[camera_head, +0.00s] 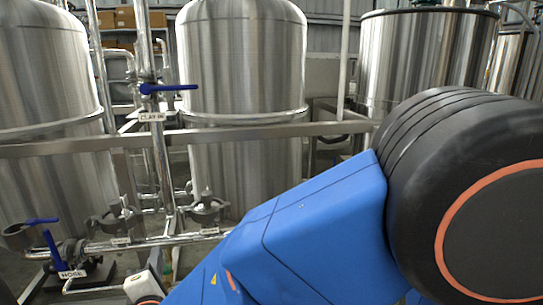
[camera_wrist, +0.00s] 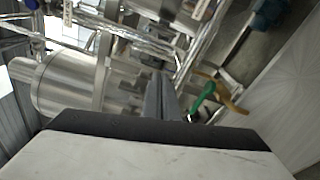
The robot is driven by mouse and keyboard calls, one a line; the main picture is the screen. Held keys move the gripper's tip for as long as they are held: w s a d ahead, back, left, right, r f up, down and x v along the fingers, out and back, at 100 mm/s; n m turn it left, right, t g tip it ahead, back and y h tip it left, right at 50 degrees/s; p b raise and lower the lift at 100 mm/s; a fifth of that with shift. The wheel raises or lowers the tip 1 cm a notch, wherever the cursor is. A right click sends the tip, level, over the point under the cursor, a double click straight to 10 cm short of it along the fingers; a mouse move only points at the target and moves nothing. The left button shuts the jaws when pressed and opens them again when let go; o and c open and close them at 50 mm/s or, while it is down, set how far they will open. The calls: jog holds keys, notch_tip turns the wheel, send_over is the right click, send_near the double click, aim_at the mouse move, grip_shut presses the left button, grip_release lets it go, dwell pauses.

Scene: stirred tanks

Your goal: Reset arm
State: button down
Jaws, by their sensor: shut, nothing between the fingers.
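My gripper (camera_wrist: 160,92) shows in the wrist view as narrow dark grey fingers beyond its black and white body. The fingers are together, with nothing between them. They point toward steel piping and a green-handled part (camera_wrist: 203,97), apparently without touching it, though the depth is hard to judge. In the head view my blue and black arm fills the lower right, and the fingers are not visible there.
A blue-handled valve (camera_head: 168,88) labelled CLAY IN is on a vertical pipe. Another blue-handled valve (camera_head: 50,245), labelled HOSE, is lower left. Steel tanks (camera_head: 243,60) stand behind a horizontal rail (camera_head: 270,132). A steel tank (camera_wrist: 70,85) also shows in the wrist view.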

jog(key=w+d+r+m+g+h, duration=0.1)
jog(key=w+d+m+h, duration=0.25)
jog(key=d, duration=0.55)
jog(key=w+d+r+m+h, duration=0.1)
jog(key=w+d+m+h, duration=0.15)
jog(key=w+d, duration=0.45)
jog(key=s+d+m+g+h, duration=0.2)
jog(key=d+m+g+h, duration=0.35)
jog(key=d, duration=1.85)
jog(key=s+d+f+m+g, duration=0.25)
jog(key=s+d, duration=0.25)
jog(key=d, duration=0.3)
jog(key=s+d+f+m+g, duration=0.1)
jog(key=s+d+m+g, duration=0.1)
jog(key=s+d+m, duration=0.4)
jog(key=s+d+m+y, duration=0.2)
jog(key=s+m+y, duration=0.2)
jog(key=s, duration=0.7)
jog(key=shift+d+f+g+y, duration=0.4)
jog(key=shift+y, duration=0.45)
